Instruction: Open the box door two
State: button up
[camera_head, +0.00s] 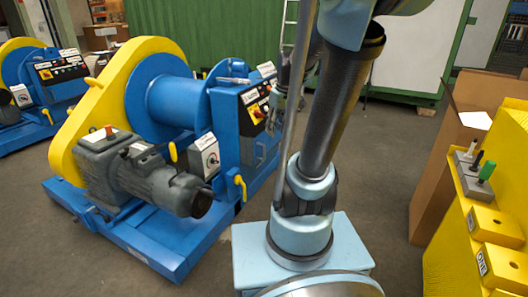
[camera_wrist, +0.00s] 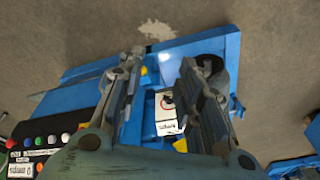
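My gripper (camera_wrist: 162,70) shows in the wrist view with its two fingers apart and nothing held between them. Beyond and between the fingers is a small white box (camera_wrist: 166,113) with a dark round mark and a label, on a blue machine frame (camera_wrist: 90,75). In the head view a white switch box (camera_head: 204,157) with a dial sits on the blue and yellow winch (camera_head: 165,100). My gripper is mostly hidden there behind my arm, near the winch's control panel. I cannot read a mark "two" on any door. A yellow block (camera_head: 502,268) at the right edge reads "ONE".
A yellow stand (camera_head: 450,235) at right carries small grey blocks with coloured pegs. A brown cardboard box (camera_head: 450,150) is behind it. A second winch (camera_head: 40,85) stands at far left. A green container (camera_head: 220,35) closes the back. Grey floor is open between winch and stand.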

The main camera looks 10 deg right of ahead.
jog(key=w+d+f+n+y, duration=0.1)
jog(key=w+d+f+n, duration=0.15)
jog(key=w, duration=0.65)
jog(key=w+d+f+n, duration=0.1)
jog(key=w+f+n, duration=0.15)
jog(key=w, duration=0.65)
jog(key=w+d+f+n+y, duration=0.1)
jog(key=w+f, duration=0.2)
jog(key=w, duration=0.6)
jog(key=n, duration=0.2)
send_over(264, 157)
jog(key=shift+y, duration=0.4)
jog(key=f, duration=2.2)
jog(key=shift+w+d+f, duration=0.1)
jog(key=shift+w+f, duration=0.25)
jog(key=shift+w, duration=0.05)
grip_shut()
